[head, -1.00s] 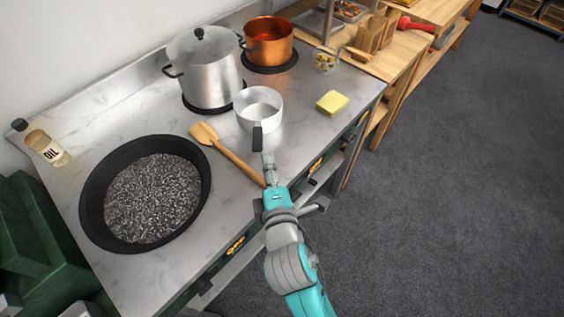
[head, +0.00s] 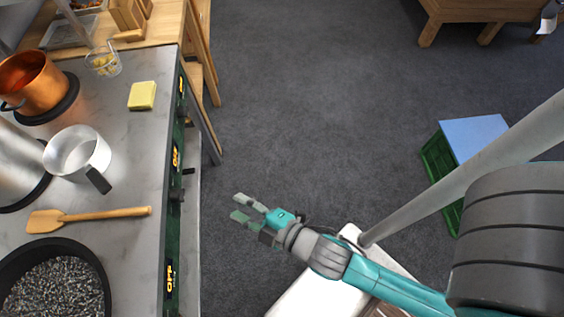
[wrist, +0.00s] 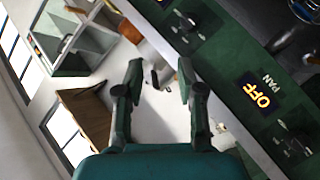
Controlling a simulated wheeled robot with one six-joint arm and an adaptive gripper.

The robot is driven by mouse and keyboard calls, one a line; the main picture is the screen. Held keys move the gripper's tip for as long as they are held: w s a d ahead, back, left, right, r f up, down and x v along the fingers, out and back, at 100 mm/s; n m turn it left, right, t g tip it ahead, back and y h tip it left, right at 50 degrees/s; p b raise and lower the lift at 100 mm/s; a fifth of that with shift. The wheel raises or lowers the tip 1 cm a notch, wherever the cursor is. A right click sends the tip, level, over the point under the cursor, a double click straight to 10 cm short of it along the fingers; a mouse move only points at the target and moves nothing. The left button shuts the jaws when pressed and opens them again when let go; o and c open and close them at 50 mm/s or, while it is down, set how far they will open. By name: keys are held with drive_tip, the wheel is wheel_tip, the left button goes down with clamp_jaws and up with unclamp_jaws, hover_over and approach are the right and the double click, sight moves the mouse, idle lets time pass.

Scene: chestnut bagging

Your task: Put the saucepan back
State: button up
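The silver saucepan (head: 77,152) stands on the steel stove top in the head view, its dark handle pointing toward the front edge. My gripper (head: 237,207) is open and empty, off the stove's front edge and above the floor, to the right of the saucepan. In the wrist view my gripper (wrist: 158,80) also shows with its two fingers apart and nothing between them. The saucepan is not recognisable in the wrist view, which shows the stove's green front panel (wrist: 235,75).
A wooden spatula (head: 88,214), a black pan of dark grains (head: 95,258), a yellow sponge (head: 142,95), a copper pot (head: 38,85) and a partly cut-off large pot (head: 15,165) share the stove. A green crate (head: 437,165) stands on the open floor.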

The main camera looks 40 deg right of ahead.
drive_tip(key=s+d+r+m+h, duration=0.1)
drive_tip(key=s+d+m, duration=0.3)
drive_tip(key=s, duration=0.5)
drive_tip(key=s+d+r+m+h, duration=0.2)
drive_tip(key=s+d+m, duration=0.2)
drive_tip(key=s+m, duration=0.4)
drive_tip(key=shift+s+d+h, duration=0.3)
drive_tip(key=shift+s+h, duration=0.1)
drive_tip(key=shift+s, duration=0.65)
drive_tip(key=shift+a, duration=0.15)
